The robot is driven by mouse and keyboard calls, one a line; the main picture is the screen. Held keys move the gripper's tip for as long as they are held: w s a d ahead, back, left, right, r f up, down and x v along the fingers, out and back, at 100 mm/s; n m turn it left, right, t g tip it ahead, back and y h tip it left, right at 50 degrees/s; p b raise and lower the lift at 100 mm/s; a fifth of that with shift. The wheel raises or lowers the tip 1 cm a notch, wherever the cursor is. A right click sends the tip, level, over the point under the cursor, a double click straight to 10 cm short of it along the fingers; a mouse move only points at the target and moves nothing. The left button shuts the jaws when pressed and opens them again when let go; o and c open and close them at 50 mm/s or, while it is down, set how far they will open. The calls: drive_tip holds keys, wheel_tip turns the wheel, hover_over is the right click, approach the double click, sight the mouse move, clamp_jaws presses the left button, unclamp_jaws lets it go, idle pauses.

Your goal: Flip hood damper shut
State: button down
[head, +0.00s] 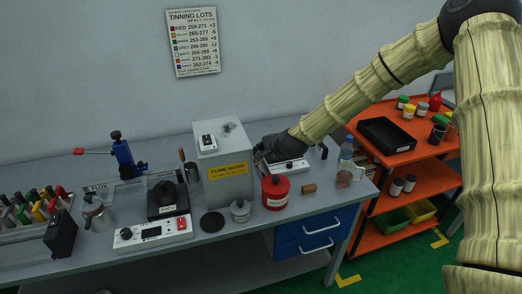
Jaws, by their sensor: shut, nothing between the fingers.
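The fume hood (226,188) is a grey box with a yellow label on its front, standing at the middle of the bench. A small white plate with dark marks (208,142) and a dark spot or part (230,128) sit on its top. I cannot tell which part is the damper or how it is set. My gripper (259,154) is shut and empty beside the hood's upper right edge, partly hidden by my wrist. I cannot tell whether it touches the hood.
A white device (289,165) sits under my arm. A soldering unit (152,234) is left. A bottle (346,160) and orange cart (405,172) are right.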

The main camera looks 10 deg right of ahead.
drive_tip(key=shift+r, duration=0.15)
drive_tip(key=shift+r+p, duration=0.4)
drive_tip(key=shift+r, duration=0.25)
drive_tip(key=s+d+r, duration=0.1)
drive_tip(key=r, duration=0.5)
drive_tip(key=s+d+r, duration=0.2)
drive_tip(key=r, duration=0.5)
drive_tip(key=shift+s+b, duration=0.25)
drive_tip(key=shift+b, duration=0.2)
drive_tip(key=shift+r, duration=0.1)
